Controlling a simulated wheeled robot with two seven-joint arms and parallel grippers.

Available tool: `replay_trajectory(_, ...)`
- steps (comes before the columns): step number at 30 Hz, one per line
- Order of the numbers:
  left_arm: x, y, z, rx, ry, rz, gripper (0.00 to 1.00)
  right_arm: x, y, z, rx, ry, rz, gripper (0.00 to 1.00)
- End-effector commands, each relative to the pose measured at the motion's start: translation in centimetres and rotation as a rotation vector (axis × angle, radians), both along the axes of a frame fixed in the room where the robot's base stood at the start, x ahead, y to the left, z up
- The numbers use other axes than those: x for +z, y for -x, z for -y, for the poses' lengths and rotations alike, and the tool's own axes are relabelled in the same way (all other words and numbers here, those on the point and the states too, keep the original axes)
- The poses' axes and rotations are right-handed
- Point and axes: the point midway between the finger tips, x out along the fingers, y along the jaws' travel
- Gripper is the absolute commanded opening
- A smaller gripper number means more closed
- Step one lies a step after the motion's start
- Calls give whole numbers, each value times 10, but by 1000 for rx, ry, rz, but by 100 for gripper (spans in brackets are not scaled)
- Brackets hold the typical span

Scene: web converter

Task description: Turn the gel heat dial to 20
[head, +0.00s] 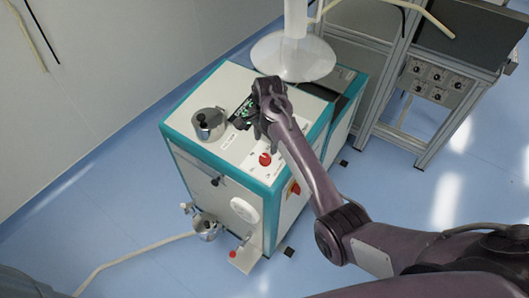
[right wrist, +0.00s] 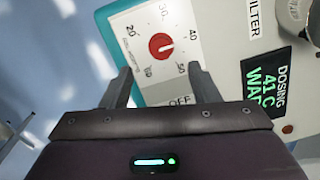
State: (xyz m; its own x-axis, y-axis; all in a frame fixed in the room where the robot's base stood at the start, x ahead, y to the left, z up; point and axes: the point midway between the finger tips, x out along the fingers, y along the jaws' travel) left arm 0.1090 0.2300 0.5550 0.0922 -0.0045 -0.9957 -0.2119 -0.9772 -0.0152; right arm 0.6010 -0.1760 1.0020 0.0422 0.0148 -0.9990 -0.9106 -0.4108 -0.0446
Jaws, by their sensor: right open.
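The gel heat dial (right wrist: 162,46) is a round red knob on a white scale plate in the right wrist view. Numbers including 20, 40 and 50 and the word OFF show around it; I cannot tell its setting for sure. A red knob (head: 265,159) shows near the machine's teal edge in the head view. My right gripper (right wrist: 160,72) is open and empty, its fingers on either side of the dial's lower area in that view, apart from the knob. The gripper (head: 258,125) is over the machine top in the head view. My left gripper is not in view.
A lit display (right wrist: 267,85) is right of the dial. A red-and-yellow switch (head: 293,188) is on its side. A metal frame (head: 425,135) stands right.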

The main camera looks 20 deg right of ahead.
Motion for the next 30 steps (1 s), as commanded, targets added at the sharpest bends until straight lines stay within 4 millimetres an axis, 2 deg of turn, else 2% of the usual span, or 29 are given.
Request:
replay_trajectory(4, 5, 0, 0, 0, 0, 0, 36, -6, -3, -1, -24, -2, -10, 55)
replay_trajectory(12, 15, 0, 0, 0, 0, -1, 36, -49, -4, -2, -22, -2, -11, 55)
replay_trajectory(18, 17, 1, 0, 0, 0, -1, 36, -70, -6, -2, -21, -2, -6, 55)
replay_trajectory(27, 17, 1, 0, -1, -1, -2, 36, -75, -5, -2, -20, -1, -6, 55)
replay_trajectory(28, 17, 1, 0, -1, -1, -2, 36, -75, -5, -2, -20, -1, -6, 54)
replay_trajectory(30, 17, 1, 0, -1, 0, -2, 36, -74, -5, -2, -20, -1, -6, 45)
